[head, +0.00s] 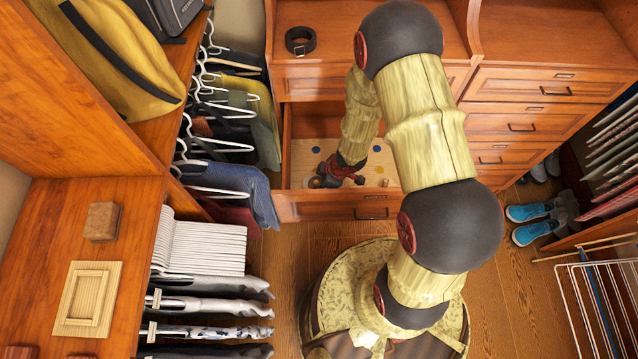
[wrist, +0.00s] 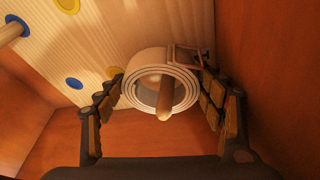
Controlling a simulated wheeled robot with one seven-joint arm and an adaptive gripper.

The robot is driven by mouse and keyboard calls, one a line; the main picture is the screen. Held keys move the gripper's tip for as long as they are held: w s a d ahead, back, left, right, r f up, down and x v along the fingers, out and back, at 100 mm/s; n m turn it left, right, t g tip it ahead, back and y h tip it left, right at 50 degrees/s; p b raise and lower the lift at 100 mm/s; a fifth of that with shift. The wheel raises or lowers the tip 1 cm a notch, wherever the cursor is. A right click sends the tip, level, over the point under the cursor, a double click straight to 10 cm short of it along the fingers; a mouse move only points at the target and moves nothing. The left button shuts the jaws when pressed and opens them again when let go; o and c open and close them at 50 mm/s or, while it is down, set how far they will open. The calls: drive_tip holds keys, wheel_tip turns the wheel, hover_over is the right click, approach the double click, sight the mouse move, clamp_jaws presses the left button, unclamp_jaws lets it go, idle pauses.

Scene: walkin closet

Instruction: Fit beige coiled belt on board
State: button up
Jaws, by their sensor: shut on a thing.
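The beige coiled belt (wrist: 146,92) is between the fingers of my gripper (wrist: 163,95) in the wrist view, its buckle at the upper right. A wooden peg (wrist: 164,104) shows in the coil's opening, its rounded end overlapping the coil's lower rim, so the coil appears to be around it. The ribbed pale board (wrist: 120,35) lies behind the belt. In the head view the board (head: 300,160) lies in an open drawer. My gripper (head: 325,180) is low over its front left part. The belt is hard to make out there.
The drawer's front (head: 335,207) and side walls stand close around my gripper. Blue (wrist: 74,84) and yellow (wrist: 68,5) discs mark the board, and another peg (wrist: 10,33) stands at left. A dark coiled belt (head: 300,41) lies on the dresser top. Hanging clothes (head: 235,185) crowd the drawer's left.

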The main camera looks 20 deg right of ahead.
drive_tip(key=shift+s+a+f+b, duration=0.1)
drive_tip(key=shift+s+f+b, duration=0.2)
drive_tip(key=shift+f+b, duration=0.25)
drive_tip(key=shift+f, duration=0.1)
drive_tip(key=o, duration=2.1)
drive_tip(key=shift+r, duration=5)
